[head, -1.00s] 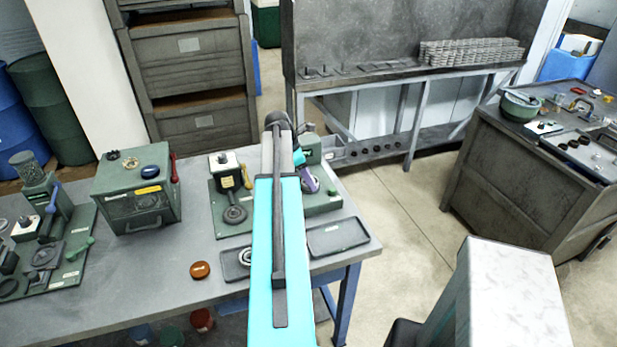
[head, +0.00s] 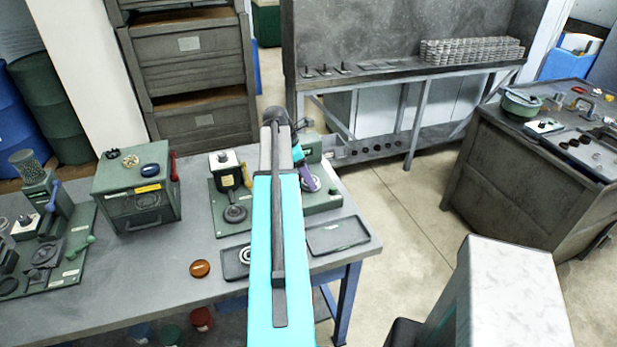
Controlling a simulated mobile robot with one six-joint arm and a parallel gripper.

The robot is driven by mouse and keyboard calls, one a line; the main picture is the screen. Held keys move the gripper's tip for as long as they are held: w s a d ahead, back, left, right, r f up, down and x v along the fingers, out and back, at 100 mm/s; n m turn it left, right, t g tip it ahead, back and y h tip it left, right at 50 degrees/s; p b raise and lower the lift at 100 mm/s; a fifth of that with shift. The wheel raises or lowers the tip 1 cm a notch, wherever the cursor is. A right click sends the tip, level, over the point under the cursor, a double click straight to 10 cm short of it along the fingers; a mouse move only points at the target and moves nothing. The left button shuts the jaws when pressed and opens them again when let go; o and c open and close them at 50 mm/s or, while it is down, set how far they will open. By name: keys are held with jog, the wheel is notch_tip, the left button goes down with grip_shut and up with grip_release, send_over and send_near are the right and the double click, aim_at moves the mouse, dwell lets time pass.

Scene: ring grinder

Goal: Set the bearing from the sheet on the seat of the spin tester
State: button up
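A pale ring (head: 245,255), apparently the bearing, lies on a dark flat tray (head: 231,268) near the bench's front edge; my arm covers part of it. I cannot tell whether this tray is the sheet. A green station (head: 215,188) with a black post and a round dark seat (head: 236,213) stands just behind it. Another green station (head: 325,207) with a purple part (head: 309,179) is partly behind my arm. I cannot tell which one is the spin tester. My turquoise arm reaches forward over the bench; my gripper is hidden beyond it.
An empty dark tray (head: 338,234) lies right of my arm. An orange-brown disc (head: 200,268) lies on bare bench to the left. A green box (head: 137,192) and a green multi-part station (head: 42,245) stand farther left. A second workbench (head: 530,165) stands at right.

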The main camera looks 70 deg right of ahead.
jog(key=b+v, duration=0.2)
jog(key=v, duration=0.8)
jog(key=shift+w+r+b, duration=0.15)
jog(key=shift+r+b, duration=0.15)
jog(key=shift+r, duration=0.05)
jog(key=shift+a, duration=0.1)
dwell(0.6)
